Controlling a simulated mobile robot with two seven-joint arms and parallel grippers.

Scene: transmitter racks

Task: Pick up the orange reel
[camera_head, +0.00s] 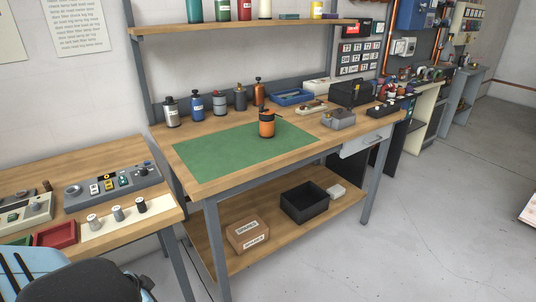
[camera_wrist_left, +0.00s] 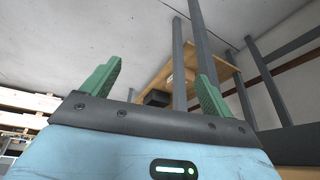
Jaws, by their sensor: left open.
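An orange reel-like item (camera_head: 267,125) with dark bands and a dark top stands upright on the green mat (camera_head: 205,153) of the middle workbench. It is small in the head view, so its exact shape is hard to tell. My left gripper (camera_wrist_left: 160,68) shows in the wrist view with its two green fingers wide apart and nothing between them. It is away from the orange item, which does not show in that view. My right gripper is not in view.
Several bottles or cans, one of them orange (camera_head: 258,92), line the bench's back edge. A blue tray (camera_head: 291,97) and grey device (camera_head: 338,119) lie to the right. A black bin (camera_head: 304,203) and cardboard box (camera_head: 247,235) are on the lower shelf. The mat's left part is clear.

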